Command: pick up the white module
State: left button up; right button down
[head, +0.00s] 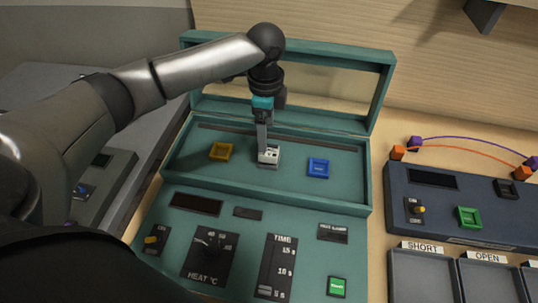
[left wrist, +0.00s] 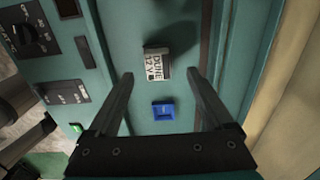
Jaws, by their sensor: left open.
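The white module (head: 268,154) sits in the upper recessed panel of the teal console, between a yellow module (head: 221,151) and a blue module (head: 318,168). In the left wrist view the white module (left wrist: 157,66) shows dark print reading "DUNE 12 V", and the blue module (left wrist: 163,110) lies below it. My left gripper (head: 262,144) points down over the white module, partly covering it. In the left wrist view my left gripper (left wrist: 160,73) is open and empty, its fingertips apart on either side of the white module's lower edge. I cannot tell the remaining height gap. My right gripper is out of view.
The console's open lid frame (head: 381,92) stands behind the panel. The front panel holds a heat dial (head: 208,247), a time slider (head: 277,267) and a green button (head: 336,287). A dark blue tester (head: 455,205) and labelled trays (head: 424,277) stand at right.

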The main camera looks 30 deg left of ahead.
aim_at(269, 155)
pick_arm(q)
jog(key=shift+s+d+f, duration=0.1)
jog(key=shift+f, duration=1.65)
jog(key=shift+s+f, duration=0.1)
jog(key=shift+f, duration=1.65)
jog(key=shift+c, duration=0.4)
jog(key=shift+r, duration=0.1)
grip_shut()
